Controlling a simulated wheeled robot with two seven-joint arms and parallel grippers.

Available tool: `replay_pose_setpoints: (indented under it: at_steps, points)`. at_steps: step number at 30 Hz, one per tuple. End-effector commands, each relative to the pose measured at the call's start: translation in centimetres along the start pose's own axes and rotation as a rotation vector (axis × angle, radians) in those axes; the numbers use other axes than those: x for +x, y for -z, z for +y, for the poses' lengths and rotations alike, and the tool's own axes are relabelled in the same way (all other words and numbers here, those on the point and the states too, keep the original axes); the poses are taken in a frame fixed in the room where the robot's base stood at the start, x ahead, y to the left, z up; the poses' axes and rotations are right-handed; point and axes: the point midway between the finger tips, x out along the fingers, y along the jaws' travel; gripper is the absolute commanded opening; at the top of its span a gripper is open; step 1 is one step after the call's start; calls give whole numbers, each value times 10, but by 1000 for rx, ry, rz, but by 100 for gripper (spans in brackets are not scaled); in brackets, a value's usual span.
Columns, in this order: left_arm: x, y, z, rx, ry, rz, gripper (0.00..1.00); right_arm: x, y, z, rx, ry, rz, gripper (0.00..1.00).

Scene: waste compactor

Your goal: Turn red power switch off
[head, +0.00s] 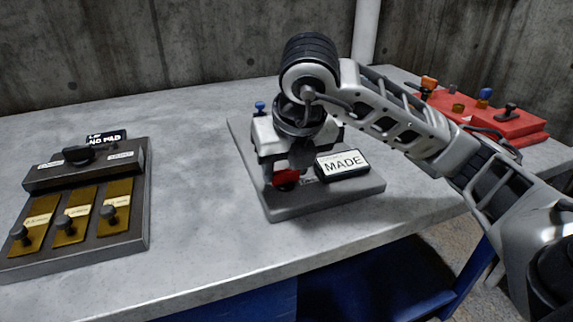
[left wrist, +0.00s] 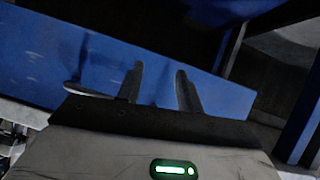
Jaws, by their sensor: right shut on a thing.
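The red power switch (head: 286,177) shows as a small red part on the grey panel (head: 310,209) in the middle of the table. My right gripper (head: 276,182) is over the panel, pointing down, and is shut on the red switch. The gripper body and wrist hide most of the switch, so its position cannot be told. My left gripper (left wrist: 160,88) shows in the left wrist view with its two fingers apart and nothing between them. It is in front of a blue surface, away from the switch, and is not in the head view.
A dark box with brass plates and knobs (head: 146,222) is at the left. A red panel with several controls (head: 520,125) is at the back right. The table (head: 195,200) between is clear.

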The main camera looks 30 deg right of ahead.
Motion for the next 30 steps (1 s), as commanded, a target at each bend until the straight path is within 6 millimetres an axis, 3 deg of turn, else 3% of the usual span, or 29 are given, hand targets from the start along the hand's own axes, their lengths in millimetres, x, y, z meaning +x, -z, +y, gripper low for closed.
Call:
replay_pose_setpoints:
  at_steps: [1,3,11,16,30]
  points:
    - [0,0,0,0,0,0,36,-1,-1,0,5,0,-3,51]
    - [0,0,0,0,0,0,36,-1,-1,0,5,0,-3,67]
    - [0,0,0,0,0,0,36,0,0,0,2,0,-1,67]
    - [-1,2,0,0,0,0,36,-13,-1,0,1,-2,-4,67]
    - [-12,18,2,-19,4,-42,36,-124,-4,-1,2,0,-9,67]
